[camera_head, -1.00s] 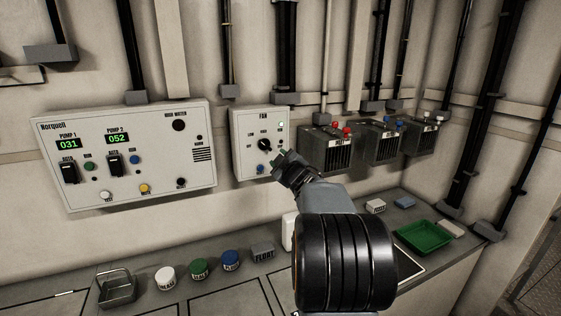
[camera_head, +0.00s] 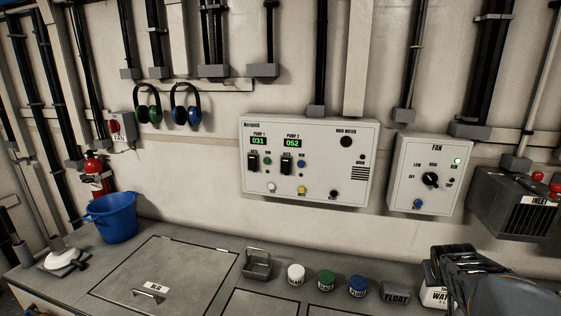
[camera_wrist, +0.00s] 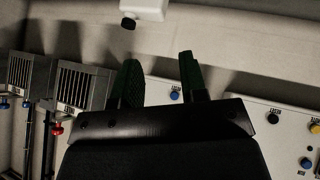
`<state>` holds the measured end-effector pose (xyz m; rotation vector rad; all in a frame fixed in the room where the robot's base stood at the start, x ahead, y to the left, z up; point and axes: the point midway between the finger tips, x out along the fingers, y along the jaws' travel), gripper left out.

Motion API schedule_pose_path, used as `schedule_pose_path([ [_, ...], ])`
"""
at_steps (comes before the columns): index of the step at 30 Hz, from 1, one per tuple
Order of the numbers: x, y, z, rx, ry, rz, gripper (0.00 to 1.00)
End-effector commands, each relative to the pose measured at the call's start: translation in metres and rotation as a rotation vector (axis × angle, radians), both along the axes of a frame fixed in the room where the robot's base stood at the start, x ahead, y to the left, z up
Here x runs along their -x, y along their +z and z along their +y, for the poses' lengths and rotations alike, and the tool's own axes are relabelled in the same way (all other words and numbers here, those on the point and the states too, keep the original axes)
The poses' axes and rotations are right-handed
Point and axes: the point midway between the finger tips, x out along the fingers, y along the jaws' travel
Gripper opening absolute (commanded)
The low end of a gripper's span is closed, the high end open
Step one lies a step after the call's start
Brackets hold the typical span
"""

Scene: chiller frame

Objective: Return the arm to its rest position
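My gripper (camera_head: 450,262) is at the lower right of the head view, above the counter and in front of a white box (camera_head: 432,296). The rest of my arm runs out of the frame. In the wrist view my gripper (camera_wrist: 160,75) has two green-padded fingers standing apart, with nothing held between them. The fan panel (camera_head: 430,172) is above and left of my gripper in the head view, with a black knob and a lit green lamp. Its face with a blue button (camera_wrist: 175,95) shows beyond the fingers in the wrist view.
The pump panel (camera_head: 306,160) hangs left of the fan panel. A blue bucket (camera_head: 112,218) is at the left. An inlet unit (camera_head: 515,205) is on the right wall.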

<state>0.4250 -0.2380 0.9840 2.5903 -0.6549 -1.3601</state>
Motion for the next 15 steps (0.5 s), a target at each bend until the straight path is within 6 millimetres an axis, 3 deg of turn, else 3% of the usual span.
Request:
schedule_pose_path([
  [1,0.014,0.003,0.029,-0.066,-0.005,0.051,0.39],
  [6,0.065,-0.002,0.117,-0.270,0.007,0.224,0.39],
  [12,0.112,0.011,0.196,-0.399,0.110,0.331,0.39],
  [15,0.121,0.023,0.220,-0.404,0.186,0.316,0.39],
])
